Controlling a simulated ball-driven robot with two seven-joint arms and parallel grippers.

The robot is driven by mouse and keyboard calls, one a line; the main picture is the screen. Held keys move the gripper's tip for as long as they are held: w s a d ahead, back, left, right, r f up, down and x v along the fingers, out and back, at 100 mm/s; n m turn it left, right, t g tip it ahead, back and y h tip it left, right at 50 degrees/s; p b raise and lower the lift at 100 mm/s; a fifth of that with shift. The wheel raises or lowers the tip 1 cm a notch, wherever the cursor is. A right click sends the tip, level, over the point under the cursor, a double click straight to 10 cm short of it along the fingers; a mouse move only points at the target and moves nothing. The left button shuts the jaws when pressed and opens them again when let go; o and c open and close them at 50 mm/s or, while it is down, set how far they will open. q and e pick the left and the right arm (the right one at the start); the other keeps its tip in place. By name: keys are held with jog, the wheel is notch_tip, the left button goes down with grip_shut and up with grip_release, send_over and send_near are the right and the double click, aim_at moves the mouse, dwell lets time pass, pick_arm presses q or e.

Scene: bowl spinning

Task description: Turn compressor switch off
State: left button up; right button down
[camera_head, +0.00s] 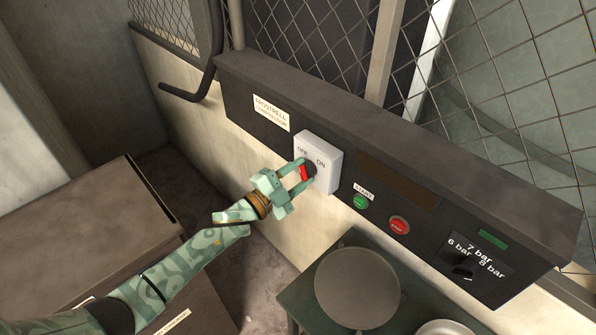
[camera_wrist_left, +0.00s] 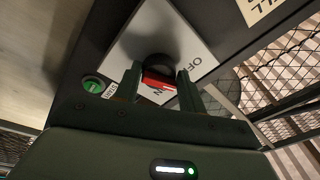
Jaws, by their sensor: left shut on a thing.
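The compressor switch is a dark round knob with a red grip (camera_head: 303,174) on a white plate (camera_head: 328,158) marked OFF at left and ON at right. It sits on the dark control panel. My left gripper (camera_head: 302,173) reaches it from the lower left and is shut on the red grip. In the left wrist view the red grip (camera_wrist_left: 160,81) lies between the two fingers (camera_wrist_left: 157,86), with the plate (camera_wrist_left: 178,34) behind. The fingers hide part of the knob and lettering, so I cannot tell which label it points to. My right gripper is not in view.
Right of the switch are a green start button (camera_head: 360,202), a red button (camera_head: 399,225) and a pressure selector (camera_head: 463,268). A brown box (camera_head: 75,225) lies at left. Wire mesh rises behind the panel.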

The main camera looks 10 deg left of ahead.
pick_arm(q)
jog(key=n, duration=0.2)
jog(key=n+p, duration=0.1)
jog(key=n, duration=0.2)
jog(key=shift+s+d+f+n+t+y+p, duration=0.1)
jog(key=shift+s+f+n+t+y+p, duration=0.05)
jog(key=shift+f+n+t+y+p, duration=0.2)
jog(key=shift+f+n, duration=0.1)
jog(key=shift+n, duration=0.25)
jog(key=o, duration=0.8)
jog(key=shift+o, duration=0.6)
jog(key=shift+r, duration=0.2)
jog(key=v, duration=1.6)
jog(key=shift+s+b, duration=0.25)
jog(key=shift+b, duration=0.15)
